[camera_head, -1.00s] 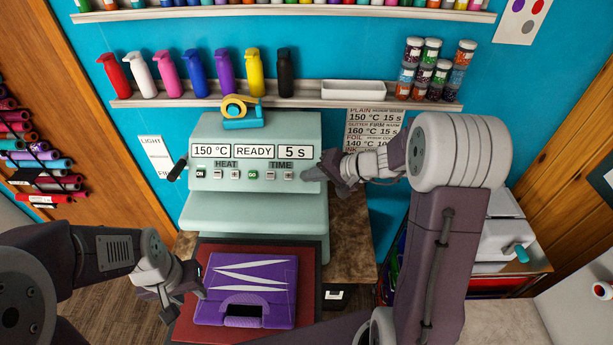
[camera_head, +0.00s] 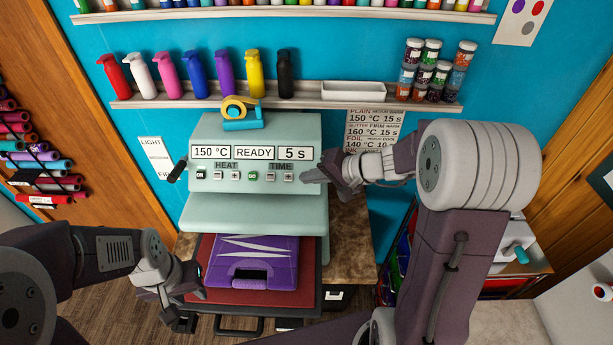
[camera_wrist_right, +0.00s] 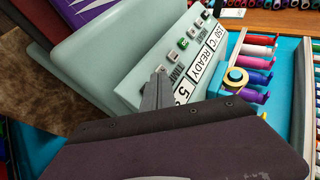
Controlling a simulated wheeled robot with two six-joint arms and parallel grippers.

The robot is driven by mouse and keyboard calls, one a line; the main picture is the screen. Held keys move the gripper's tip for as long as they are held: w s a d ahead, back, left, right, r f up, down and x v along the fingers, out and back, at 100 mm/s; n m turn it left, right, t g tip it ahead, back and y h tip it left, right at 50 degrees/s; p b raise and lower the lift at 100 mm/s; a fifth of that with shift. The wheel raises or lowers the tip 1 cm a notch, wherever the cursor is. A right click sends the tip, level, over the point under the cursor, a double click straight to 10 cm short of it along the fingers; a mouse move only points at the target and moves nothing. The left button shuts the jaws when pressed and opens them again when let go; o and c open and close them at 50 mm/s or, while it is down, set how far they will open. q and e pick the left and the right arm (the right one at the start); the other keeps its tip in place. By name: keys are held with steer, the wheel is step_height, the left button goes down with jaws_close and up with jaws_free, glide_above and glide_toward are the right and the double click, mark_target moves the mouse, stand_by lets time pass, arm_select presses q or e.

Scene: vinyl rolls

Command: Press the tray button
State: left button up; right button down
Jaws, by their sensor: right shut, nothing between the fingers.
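The pale green heat press (camera_head: 255,132) stands at the middle of the counter, its displays reading 150 °C, READY and 5 s. Its row of small buttons includes a green GO button (camera_head: 253,175). I see no button labelled tray. My right gripper (camera_head: 322,184) is shut and empty at the panel's right end, covering part of it; whether it touches cannot be told. In the right wrist view its fingers (camera_wrist_right: 155,88) overlap the panel. The red tray (camera_head: 312,275) carries a folded purple garment (camera_head: 275,275), partly under the press. My left gripper (camera_head: 186,302) is open beside the tray's left edge.
A tape dispenser (camera_head: 240,112) sits on top of the press. A black lever (camera_head: 177,171) sticks out at its left. Behind it, a shelf (camera_head: 200,101) holds several bottles, a white dish (camera_head: 353,91) and stacked jars (camera_head: 436,70). Brown counter (camera_head: 352,245) lies bare at the right.

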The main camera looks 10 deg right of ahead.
steer(key=shift+s+a+r, duration=0.15)
steer(key=shift+s+r, duration=0.35)
steer(key=shift+s+a+r, duration=0.15)
steer(key=shift+s+r, duration=0.35)
stand_by(1.9)
steer(key=s+a+f+n+g+b, duration=0.45)
steer(key=s+a+f, duration=0.25)
steer(key=s+f, duration=0.25)
steer(key=s+d+f+n+g+h+b, duration=0.1)
steer(key=s+d+f+h+b, duration=0.1)
steer(key=s+d+f+h, duration=0.4)
steer(key=d+f+h, duration=0.1)
steer(key=d+f, duration=0.2)
steer(key=d, duration=0.1)
steer(key=shift+s+d+f+g, duration=0.25)
steer(key=shift+s+d+g, duration=0.1)
steer(key=shift+s+d, duration=0.05)
